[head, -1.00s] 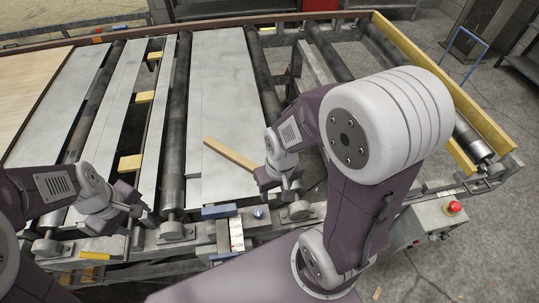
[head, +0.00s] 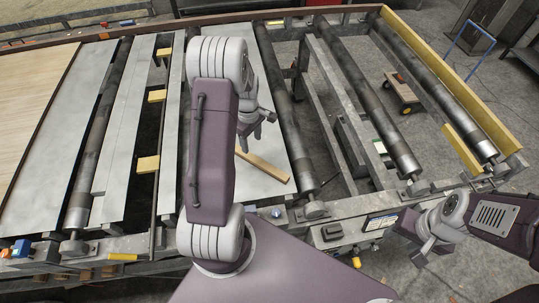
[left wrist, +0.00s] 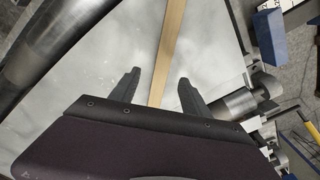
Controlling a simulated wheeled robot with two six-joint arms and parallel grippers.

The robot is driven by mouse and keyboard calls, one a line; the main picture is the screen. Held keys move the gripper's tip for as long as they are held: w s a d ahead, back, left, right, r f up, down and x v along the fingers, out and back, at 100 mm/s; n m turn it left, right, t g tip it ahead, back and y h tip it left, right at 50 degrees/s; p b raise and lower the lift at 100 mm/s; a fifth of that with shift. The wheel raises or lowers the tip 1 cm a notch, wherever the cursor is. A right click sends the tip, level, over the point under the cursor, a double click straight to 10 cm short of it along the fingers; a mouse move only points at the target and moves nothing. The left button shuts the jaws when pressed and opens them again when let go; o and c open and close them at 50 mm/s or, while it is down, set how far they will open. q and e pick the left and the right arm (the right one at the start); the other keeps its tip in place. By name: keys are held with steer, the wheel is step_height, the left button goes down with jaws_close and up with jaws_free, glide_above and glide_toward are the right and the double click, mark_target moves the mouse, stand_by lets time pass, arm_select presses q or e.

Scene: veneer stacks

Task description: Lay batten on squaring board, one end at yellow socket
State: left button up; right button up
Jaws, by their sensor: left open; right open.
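The batten (head: 265,168) is a pale wooden strip lying flat and slanted on a grey metal plate (head: 264,187). My left gripper (head: 251,137) is open and empty above this plate, close to the batten's far part; my left arm hides part of the plate. In the left wrist view the batten (left wrist: 172,40) runs between the spread fingers of my left gripper (left wrist: 158,80), which do not hold it. My right gripper (head: 421,252) is open and empty at the right, off the front edge of the frame. I cannot tell which parts are the squaring board and the yellow socket.
Several yellow blocks (head: 148,164) sit between plates at the left. Dark rollers (head: 285,110) lie between the plates and further right. A yellow rail (head: 440,85) borders the right side. A small wheeled cart (head: 401,91) stands on the floor beyond open frame bays.

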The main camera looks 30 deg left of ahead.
mark_target(250, 156)
arm_select(q)
steer(key=shift+s+a, duration=0.4)
steer(key=shift+a, duration=0.1)
steer(key=shift+s+f, duration=0.1)
steer(key=shift+f, duration=0.3)
step_height(250, 156, down, 2)
steer(key=shift+d+f+p, duration=0.1)
steer(key=shift+f+p, duration=0.05)
steer(key=shift+p, duration=0.3)
steer(key=shift+w+f, duration=0.2)
steer(key=shift+f, duration=0.25)
steer(key=shift+f+p, duration=0.3)
steer(key=shift+f, duration=0.1)
step_height(250, 156, down, 4)
steer(key=shift+r+p, duration=0.1)
steer(key=shift+p, duration=0.4)
steer(key=shift+w+f, duration=0.15)
steer(key=shift+f, duration=0.15)
jaws_close()
